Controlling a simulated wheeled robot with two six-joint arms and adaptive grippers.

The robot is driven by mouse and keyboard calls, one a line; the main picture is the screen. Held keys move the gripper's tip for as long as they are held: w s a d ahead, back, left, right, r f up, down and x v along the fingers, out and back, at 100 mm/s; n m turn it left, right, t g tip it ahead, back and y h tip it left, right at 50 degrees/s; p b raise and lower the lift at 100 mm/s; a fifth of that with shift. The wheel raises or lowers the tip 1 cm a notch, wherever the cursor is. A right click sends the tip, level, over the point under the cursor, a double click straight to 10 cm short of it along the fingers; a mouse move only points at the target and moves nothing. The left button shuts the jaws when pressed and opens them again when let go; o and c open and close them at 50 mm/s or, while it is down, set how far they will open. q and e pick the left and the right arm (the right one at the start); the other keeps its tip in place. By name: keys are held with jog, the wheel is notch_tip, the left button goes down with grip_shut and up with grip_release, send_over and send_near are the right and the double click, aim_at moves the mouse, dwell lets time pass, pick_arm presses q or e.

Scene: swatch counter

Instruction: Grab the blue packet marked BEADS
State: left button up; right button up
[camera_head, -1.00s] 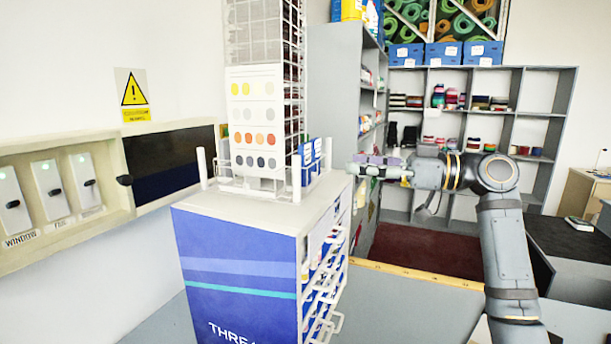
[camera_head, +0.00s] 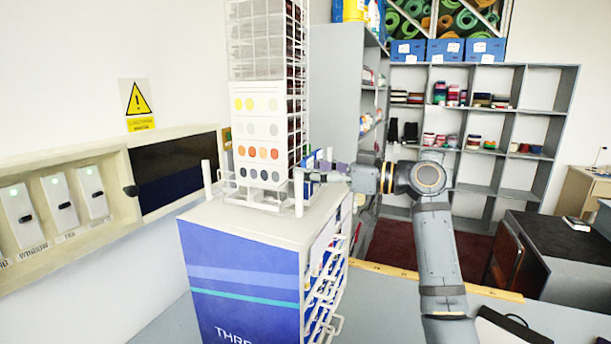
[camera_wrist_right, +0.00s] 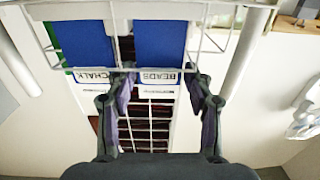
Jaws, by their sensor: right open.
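The blue packet marked BEADS (camera_wrist_right: 160,42) shows in the right wrist view, upper middle, with its white label at the lower end. It stands in a white wire basket. My right gripper (camera_wrist_right: 160,78) is open, with one finger at each side of the label end; whether the fingers touch the packet I cannot tell. In the head view my right gripper (camera_head: 318,168) is at the basket on top of the blue display stand, partly hiding the blue packets. My left gripper is not in view.
A blue packet marked CHALK (camera_wrist_right: 87,48) stands just left of the BEADS packet, close to my left-hand finger. White wires (camera_wrist_right: 208,40) of the basket run beside the packets. A tall colour-swatch rack (camera_head: 258,130) stands on the display stand (camera_head: 240,285).

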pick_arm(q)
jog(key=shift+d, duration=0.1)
pick_arm(e)
jog(key=shift+d, duration=0.25)
jog(key=shift+c, duration=1.3)
jog(key=c, duration=0.5)
jog(key=shift+o, duration=0.2)
jog(key=shift+a, duration=0.1)
